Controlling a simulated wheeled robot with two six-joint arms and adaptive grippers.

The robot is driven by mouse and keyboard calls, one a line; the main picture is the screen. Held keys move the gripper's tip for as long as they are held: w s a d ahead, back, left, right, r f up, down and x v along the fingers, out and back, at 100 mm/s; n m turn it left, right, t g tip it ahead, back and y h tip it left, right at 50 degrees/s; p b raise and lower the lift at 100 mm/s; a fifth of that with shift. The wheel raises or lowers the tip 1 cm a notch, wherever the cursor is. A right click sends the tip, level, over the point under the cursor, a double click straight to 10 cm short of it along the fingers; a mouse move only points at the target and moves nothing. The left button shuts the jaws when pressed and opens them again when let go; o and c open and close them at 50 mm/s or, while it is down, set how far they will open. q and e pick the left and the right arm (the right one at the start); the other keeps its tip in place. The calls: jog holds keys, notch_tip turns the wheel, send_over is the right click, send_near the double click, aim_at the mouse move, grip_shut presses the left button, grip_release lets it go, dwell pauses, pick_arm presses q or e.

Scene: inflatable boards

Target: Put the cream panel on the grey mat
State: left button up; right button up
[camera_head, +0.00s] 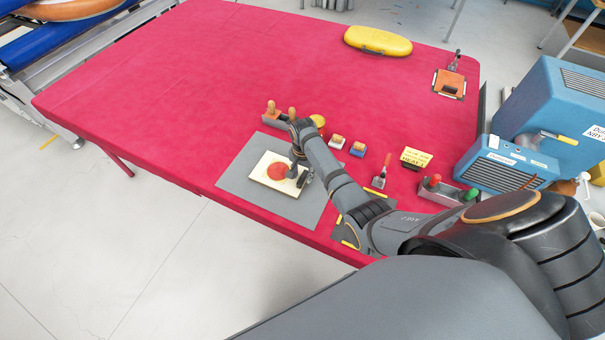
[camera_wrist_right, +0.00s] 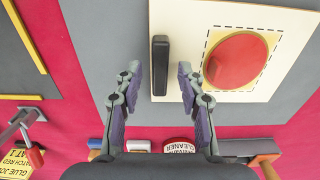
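The cream panel (camera_head: 262,163) lies on the grey mat (camera_head: 300,211) at the front of the red table. It carries a red disc (camera_head: 279,171) inside a dashed outline and a dark bar handle (camera_wrist_right: 160,65) near one edge. The right wrist view shows the panel (camera_wrist_right: 195,30) with grey mat (camera_wrist_right: 100,40) around it. My right gripper (camera_wrist_right: 158,82) is open, with one finger on each side of the handle and gaps between. In the head view the right gripper (camera_head: 299,172) is over the panel's right part. My left gripper is out of view.
A holder with wooden-handled tools (camera_head: 278,118) stands behind the mat. A blue machine (camera_head: 510,165) stands at the right. The table's left is clear.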

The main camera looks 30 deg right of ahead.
jog(key=shift+r, duration=0.15)
notch_tip(320, 180, up, 12)
jog(key=b, duration=0.1)
dwell(0.6)
